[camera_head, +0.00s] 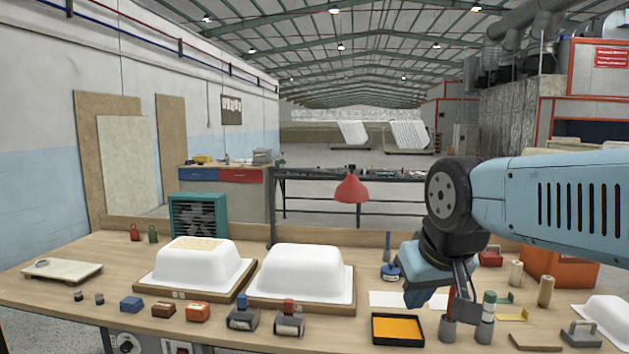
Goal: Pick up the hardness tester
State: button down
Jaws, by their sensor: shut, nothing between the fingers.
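My gripper (462,305) hangs over the right half of the bench, its dark fingers shut and empty. The fingertips are close to grey cylinders at the bench front, and I cannot tell whether they touch. I cannot tell for sure which item is the hardness tester. Two small dark-grey devices stand at the front of the bench: one with a blue top (243,319) and one with a red top (289,322). Both are left of my gripper and apart from it. A blue round-based tool (390,272) stands just left of my wrist.
Two white tub shells on wooden boards (195,263) (302,271) fill the bench's middle left. A black tray with orange lining (398,329) lies left of my gripper. Small blocks (165,310) line the front.

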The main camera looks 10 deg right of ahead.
aim_at(198, 312)
jog(key=z, duration=0.3)
jog(key=i, duration=0.9)
jog(key=u, duration=1.5)
